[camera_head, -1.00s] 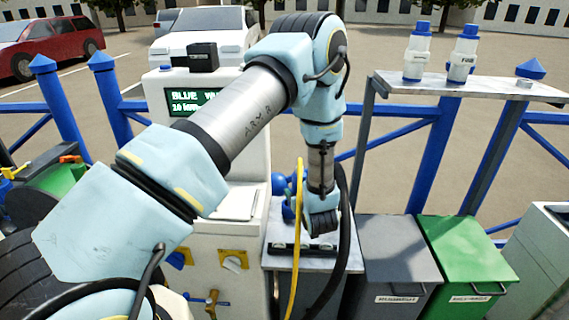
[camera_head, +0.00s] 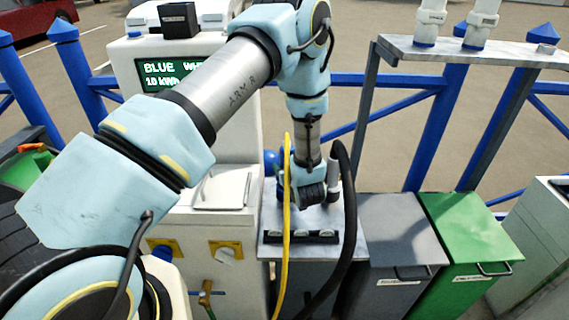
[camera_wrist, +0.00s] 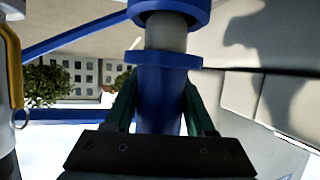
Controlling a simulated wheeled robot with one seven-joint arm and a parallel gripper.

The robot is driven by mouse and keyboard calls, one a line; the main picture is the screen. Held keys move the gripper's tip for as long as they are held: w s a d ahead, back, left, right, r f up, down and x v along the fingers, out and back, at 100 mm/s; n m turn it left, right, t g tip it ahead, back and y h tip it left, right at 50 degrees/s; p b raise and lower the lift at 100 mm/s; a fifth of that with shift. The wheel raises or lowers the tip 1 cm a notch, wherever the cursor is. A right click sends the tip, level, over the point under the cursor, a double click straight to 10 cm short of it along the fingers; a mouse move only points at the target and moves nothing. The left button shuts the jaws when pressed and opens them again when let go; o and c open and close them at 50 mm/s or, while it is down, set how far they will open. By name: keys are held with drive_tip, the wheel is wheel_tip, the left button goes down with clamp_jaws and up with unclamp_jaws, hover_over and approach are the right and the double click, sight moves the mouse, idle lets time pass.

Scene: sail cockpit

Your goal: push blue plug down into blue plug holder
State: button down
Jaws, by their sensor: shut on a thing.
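My gripper (camera_wrist: 160,100) is shut on a blue plug (camera_wrist: 162,85), its green fingers on either side of the blue body. Toward the top of the wrist view the blue collar meets a pale section, which meets a wider blue ring (camera_wrist: 168,10). I cannot tell whether that ring is the blue plug holder or part of the plug. In the head view my gripper (camera_head: 311,192) points down just above the grey bench top, beside a blue rounded part (camera_head: 271,162). The fingertips and the plug's lower end are hidden there.
A black hose (camera_head: 350,210) and a yellow cable (camera_head: 286,215) run close to my gripper. A rack (camera_head: 300,237) sits on the bench front. A grey bin (camera_head: 395,235) and green bin (camera_head: 465,235) stand right, below a shelf (camera_head: 480,50) with two white-and-blue bottles.

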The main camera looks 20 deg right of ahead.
drive_tip(key=shift+f+b, duration=0.35)
drive_tip(key=shift+f, duration=0.5)
drive_tip(key=shift+f+b, duration=0.6)
drive_tip(key=shift+b, duration=0.15)
idle(1.1)
drive_tip(key=c, duration=0.5)
unclamp_jaws()
drive_tip(key=shift+s, duration=0.1)
drive_tip(key=shift+p+v, duration=1.6)
drive_tip(key=shift+v, duration=3.9)
